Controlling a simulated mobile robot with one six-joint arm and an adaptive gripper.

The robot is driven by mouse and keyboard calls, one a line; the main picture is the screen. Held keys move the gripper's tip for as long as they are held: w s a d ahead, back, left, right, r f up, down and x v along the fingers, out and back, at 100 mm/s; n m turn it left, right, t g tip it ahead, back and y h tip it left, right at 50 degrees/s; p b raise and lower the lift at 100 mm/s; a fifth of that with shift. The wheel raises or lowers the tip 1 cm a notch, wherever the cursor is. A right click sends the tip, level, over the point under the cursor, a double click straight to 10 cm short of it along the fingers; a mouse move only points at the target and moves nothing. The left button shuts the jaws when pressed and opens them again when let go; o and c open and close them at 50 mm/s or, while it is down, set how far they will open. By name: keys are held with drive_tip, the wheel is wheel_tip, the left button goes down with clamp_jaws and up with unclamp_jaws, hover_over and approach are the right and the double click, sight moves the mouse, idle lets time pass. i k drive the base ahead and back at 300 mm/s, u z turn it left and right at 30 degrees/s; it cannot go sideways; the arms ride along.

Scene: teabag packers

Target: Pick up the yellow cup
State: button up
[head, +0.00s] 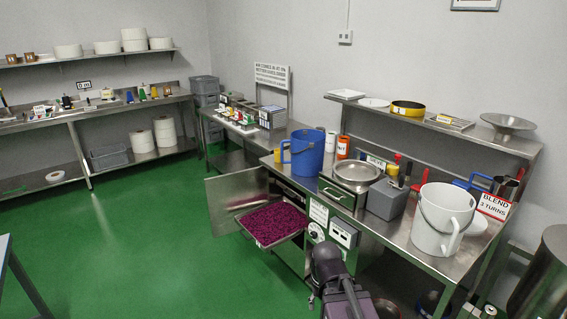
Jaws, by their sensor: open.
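A small yellow object (277,155), which looks like the yellow cup, stands on the steel bench just left of the blue bucket (307,153). It is small in the picture, and its details cannot be made out. A dark link of my arm rises at the bottom middle, in front of the bench. My gripper's fingers cannot be made out in the head view.
An open steel door (235,198) and a pulled-out tray of purple material (272,224) jut from the bench. A white bucket (441,222), a steel pan (357,174) and a grey box (387,200) crowd the bench top. Green floor (150,240) is clear at left.

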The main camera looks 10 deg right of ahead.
sight(279, 156)
drive_tip(key=k, duration=0.25)
drive_tip(key=u, duration=0.55)
drive_tip(key=i, duration=1.15)
drive_tip(key=u, duration=0.45)
drive_tip(key=i, duration=1.5)
drive_tip(key=z, duration=0.85)
drive_tip(key=i, duration=0.75)
drive_tip(key=z, duration=0.4)
